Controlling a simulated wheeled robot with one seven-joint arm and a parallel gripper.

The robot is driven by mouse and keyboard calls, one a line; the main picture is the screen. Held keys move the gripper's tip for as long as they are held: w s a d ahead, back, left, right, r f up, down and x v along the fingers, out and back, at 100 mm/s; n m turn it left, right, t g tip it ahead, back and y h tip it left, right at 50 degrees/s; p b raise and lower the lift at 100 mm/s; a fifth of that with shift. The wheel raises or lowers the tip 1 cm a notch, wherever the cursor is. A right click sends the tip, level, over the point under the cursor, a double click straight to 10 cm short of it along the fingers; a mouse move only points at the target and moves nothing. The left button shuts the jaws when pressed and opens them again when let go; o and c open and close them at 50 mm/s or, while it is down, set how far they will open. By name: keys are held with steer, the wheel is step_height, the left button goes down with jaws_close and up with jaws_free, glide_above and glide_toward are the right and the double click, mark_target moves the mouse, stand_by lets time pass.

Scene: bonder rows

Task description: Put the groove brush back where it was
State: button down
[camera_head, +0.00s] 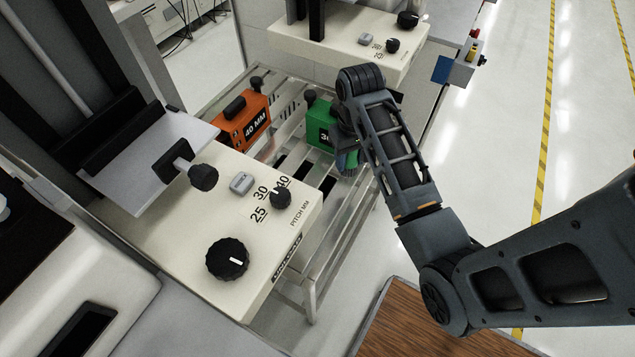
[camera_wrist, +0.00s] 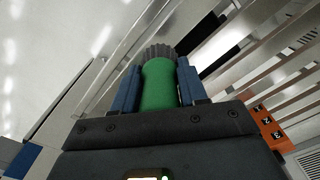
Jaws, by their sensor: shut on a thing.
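My gripper (camera_head: 346,160) points down over the slatted rack, just right of the green block, in the head view. In the wrist view its two blue fingers (camera_wrist: 157,88) are closed on the groove brush (camera_wrist: 159,84), a green round handle with a grey ridged end facing away from me. In the head view the arm and fingers hide most of the brush. Whether the brush touches the rack cannot be told.
A green block (camera_head: 319,122) and an orange block (camera_head: 246,121) marked 40 MM stand on the slatted rack (camera_head: 333,208). Cream machines with knobs stand in front (camera_head: 215,262) and behind (camera_head: 372,55). A blue-panelled box (camera_head: 455,70) hangs at right. A brown wooden top (camera_head: 400,325) lies below my arm.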

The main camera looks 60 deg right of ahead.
steer(key=w+a+f, duration=0.3)
steer(key=w+a, duration=0.1)
steer(key=shift+w+a+f, duration=0.15)
steer(key=shift+a+f, duration=0.1)
steer(key=shift+f, duration=0.1)
steer(key=shift+w+a+f, duration=0.2)
steer(key=shift+a+f, duration=0.1)
steer(key=shift+f, duration=2)
steer(key=c, duration=0.6)
jaws_free()
steer(key=shift+f, duration=0.1)
step_height(320, 180, up, 12)
steer(key=shift+p, duration=0.4)
